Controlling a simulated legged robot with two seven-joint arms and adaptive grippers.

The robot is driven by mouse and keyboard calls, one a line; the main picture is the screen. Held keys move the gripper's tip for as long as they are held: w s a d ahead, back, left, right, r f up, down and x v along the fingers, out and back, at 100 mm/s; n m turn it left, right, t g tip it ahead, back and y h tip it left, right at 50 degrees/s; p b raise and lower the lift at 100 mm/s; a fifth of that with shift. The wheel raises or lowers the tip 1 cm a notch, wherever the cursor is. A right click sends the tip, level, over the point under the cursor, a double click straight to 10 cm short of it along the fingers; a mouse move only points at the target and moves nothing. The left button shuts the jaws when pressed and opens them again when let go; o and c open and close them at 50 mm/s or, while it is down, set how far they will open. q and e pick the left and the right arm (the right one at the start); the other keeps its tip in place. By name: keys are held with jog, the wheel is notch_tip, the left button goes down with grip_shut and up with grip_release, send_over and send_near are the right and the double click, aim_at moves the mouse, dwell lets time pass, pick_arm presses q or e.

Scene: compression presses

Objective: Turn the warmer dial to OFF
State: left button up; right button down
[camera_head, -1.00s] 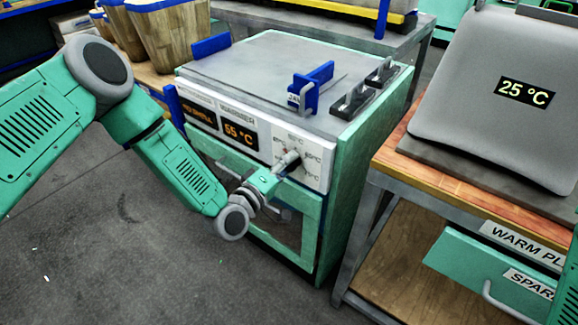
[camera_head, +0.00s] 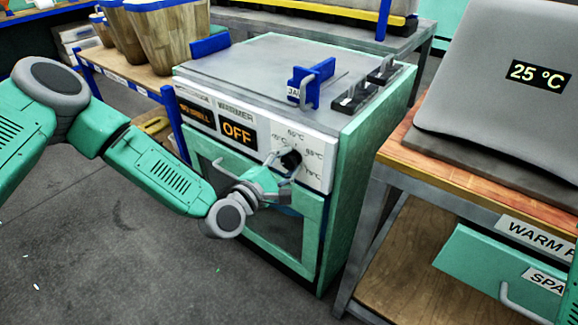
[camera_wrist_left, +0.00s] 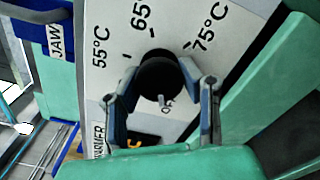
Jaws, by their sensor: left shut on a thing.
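The warmer dial is a round black knob (camera_head: 291,160) on the white front panel of the green warmer (camera_head: 340,165). In the left wrist view the knob (camera_wrist_left: 160,80) has a light pointer directed toward the partly hidden OFF mark. My left gripper (camera_head: 280,158) is at the panel with one finger on each side of the knob, shut on it. Its fingers (camera_wrist_left: 162,76) also show in the left wrist view. The warmer display (camera_head: 237,132) reads OFF in orange. My right gripper is not in view.
A blue jaw handle (camera_head: 311,83) and black clamps (camera_head: 365,90) sit on the warmer's top. A grey machine (camera_head: 500,80) reading 25 °C stands on the wooden bench at right. Wooden bins (camera_head: 170,35) stand behind at left.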

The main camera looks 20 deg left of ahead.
pick_arm(q)
jog(key=shift+a+f+n, duration=0.25)
jog(key=shift+f+n, duration=0.15)
jog(key=shift+n, duration=0.2)
jog(key=o, duration=1.2)
jog(key=shift+s+r, duration=0.1)
jog(key=shift+r, duration=0.05)
jog(key=v, duration=1.2)
jog(key=shift+a, duration=0.1)
